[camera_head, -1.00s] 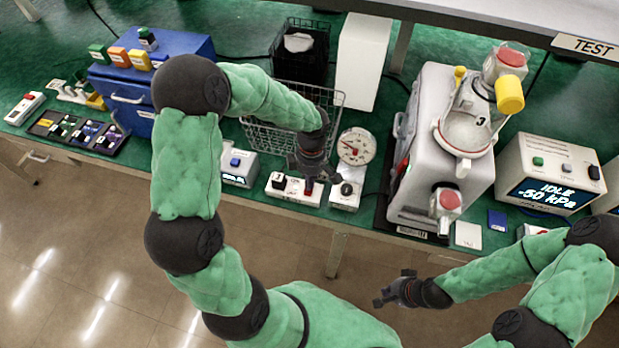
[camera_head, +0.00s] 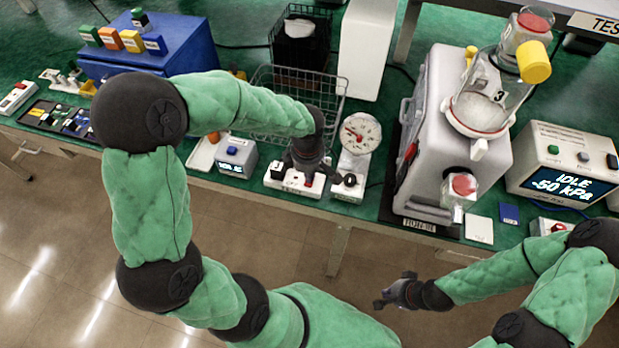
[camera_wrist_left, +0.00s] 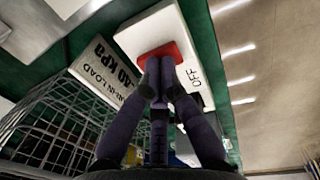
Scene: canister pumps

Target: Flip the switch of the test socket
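The test socket (camera_head: 291,184) is a white block near the front edge of the bench, with a black plug (camera_head: 277,170) at its left end. Its red rocker switch (camera_wrist_left: 158,53) shows in the left wrist view, beside the word OFF on the white face. My left gripper (camera_wrist_left: 160,72) has its fingers together, with the tips at the red switch and seeming to touch it. In the head view my left gripper (camera_head: 307,173) is over the socket and hides part of it. My right gripper (camera_head: 391,289) is open and empty, in front of the bench.
A gauge unit (camera_head: 357,140) stands just right of the socket, and a wire basket (camera_head: 262,112) is behind it. A small display box (camera_head: 237,157) is to the left. The grey pump station (camera_head: 422,150) and a controller reading IDLE -50 kPa (camera_head: 560,165) are to the right.

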